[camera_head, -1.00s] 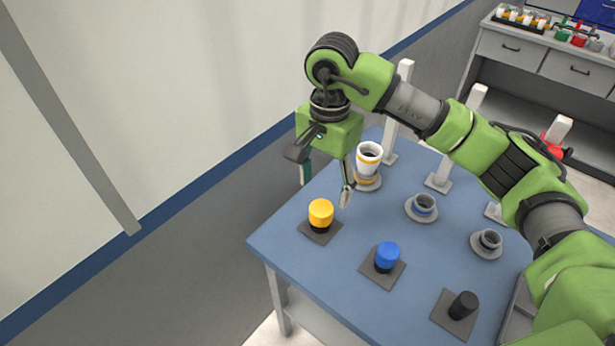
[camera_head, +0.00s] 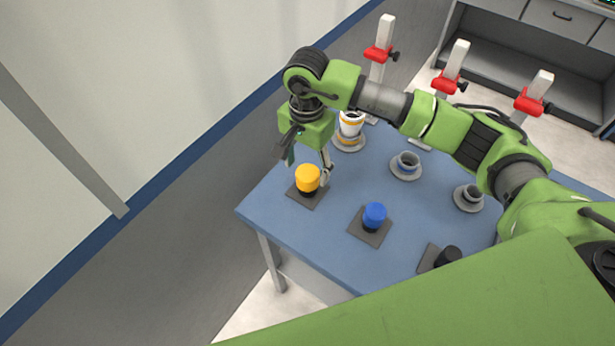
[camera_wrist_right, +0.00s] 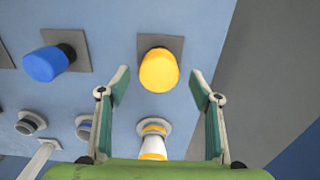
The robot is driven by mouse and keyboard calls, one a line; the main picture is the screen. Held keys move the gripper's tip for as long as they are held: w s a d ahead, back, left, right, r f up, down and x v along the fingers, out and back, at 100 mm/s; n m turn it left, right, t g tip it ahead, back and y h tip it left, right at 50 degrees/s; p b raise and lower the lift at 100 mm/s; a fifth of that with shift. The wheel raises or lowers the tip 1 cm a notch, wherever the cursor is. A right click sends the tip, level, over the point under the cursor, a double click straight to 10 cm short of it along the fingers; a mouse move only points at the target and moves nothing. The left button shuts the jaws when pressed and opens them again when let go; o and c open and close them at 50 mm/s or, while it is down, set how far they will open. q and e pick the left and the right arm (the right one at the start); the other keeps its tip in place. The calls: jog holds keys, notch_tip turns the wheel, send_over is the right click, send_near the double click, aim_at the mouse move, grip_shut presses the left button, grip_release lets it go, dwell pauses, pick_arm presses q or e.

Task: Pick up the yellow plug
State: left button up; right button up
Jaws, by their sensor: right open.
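In the right wrist view the two open fingers (camera_wrist_right: 160,80) stand on either side, apart from the plug. My left gripper is not in view.
A blue plug (camera_head: 374,216) and a black plug (camera_head: 447,256) stand on similar plates. A white cup with an orange band (camera_head: 351,124) and two grey holders (camera_head: 406,164) (camera_head: 468,197) stand behind. Posts with red clamps (camera_head: 448,82) rise at the back. The table edge (camera_head: 243,214) is close.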

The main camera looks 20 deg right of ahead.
aim_at(308, 172)
notch_tip(308, 172, down, 3)
jog(key=shift+d+f+p, duration=0.15)
jog(key=shift+f+p, duration=0.05)
jog(key=shift+p, duration=0.25)
jog(key=shift+f, duration=0.15)
jog(key=c, duration=1.2)
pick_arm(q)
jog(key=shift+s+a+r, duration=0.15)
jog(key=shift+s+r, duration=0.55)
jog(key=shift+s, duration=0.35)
pick_arm(e)
jog(key=shift+c, duration=0.2)
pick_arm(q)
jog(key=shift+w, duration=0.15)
